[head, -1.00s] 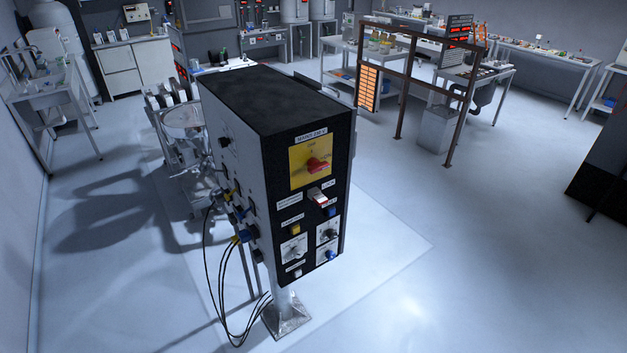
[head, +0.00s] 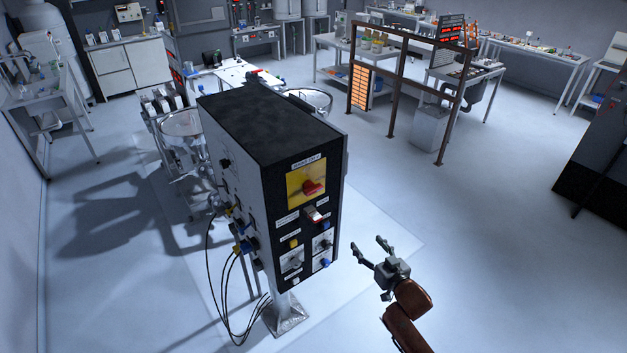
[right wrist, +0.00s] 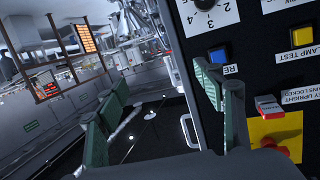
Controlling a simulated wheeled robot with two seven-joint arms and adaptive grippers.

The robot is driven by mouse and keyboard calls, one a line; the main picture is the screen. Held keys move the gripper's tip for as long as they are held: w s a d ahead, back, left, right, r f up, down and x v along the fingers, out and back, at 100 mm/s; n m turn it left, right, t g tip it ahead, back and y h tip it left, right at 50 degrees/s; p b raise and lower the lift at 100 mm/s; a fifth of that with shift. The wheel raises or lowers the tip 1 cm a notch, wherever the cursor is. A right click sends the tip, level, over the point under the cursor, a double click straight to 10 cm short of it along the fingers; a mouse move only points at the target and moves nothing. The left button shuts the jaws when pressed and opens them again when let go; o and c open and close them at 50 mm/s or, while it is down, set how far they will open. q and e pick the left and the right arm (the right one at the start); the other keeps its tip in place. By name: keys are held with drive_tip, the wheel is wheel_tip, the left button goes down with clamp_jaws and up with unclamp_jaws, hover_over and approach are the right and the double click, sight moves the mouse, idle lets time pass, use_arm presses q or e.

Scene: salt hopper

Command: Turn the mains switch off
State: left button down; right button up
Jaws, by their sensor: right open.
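The mains switch is a red rotary handle (head: 312,187) on a yellow plate (head: 293,190), high on the black front of a grey control cabinet (head: 205,160). My left gripper is not in view.
Below the switch are a red-and-white toggle (head: 313,213), a yellow button (head: 294,243), a blue button (head: 325,263) and dials. Black cables (head: 222,290) hang at the cabinet's left. A brown frame (head: 395,95) stands behind.

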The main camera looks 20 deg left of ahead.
drive_tip(key=s+a+r+n+y+p, duration=0.15)
drive_tip(key=a+r, duration=0.25)
drive_tip(key=r, duration=0.4)
drive_tip(key=s+a+r+n+y, duration=0.1)
drive_tip(key=s+a+r+y, duration=0.1)
drive_tip(key=a+r, duration=0.35)
drive_tip(key=n+g+y+p, duration=0.1)
approach(315, 191)
drive_tip(key=x, duration=0.4)
drive_tip(key=p+x, duration=0.2)
drive_tip(key=x, duration=0.3)
drive_tip(key=shift+w+a+r, duration=0.1)
drive_tip(key=shift+w+a, duration=0.2)
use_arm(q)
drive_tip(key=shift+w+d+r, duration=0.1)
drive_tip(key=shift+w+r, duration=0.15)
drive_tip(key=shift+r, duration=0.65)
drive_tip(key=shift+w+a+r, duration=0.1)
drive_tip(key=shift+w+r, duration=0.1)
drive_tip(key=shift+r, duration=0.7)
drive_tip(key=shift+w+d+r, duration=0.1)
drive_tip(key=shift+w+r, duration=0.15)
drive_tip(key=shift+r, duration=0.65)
use_arm(e)
drive_tip(key=shift+w+a, duration=0.35)
drive_tip(key=shift+a, duration=0.05)
drive_tip(key=shift+c, duration=0.3)
drive_tip(key=c, duration=1.1)
drive_tip(key=shift+n, duration=0.25)
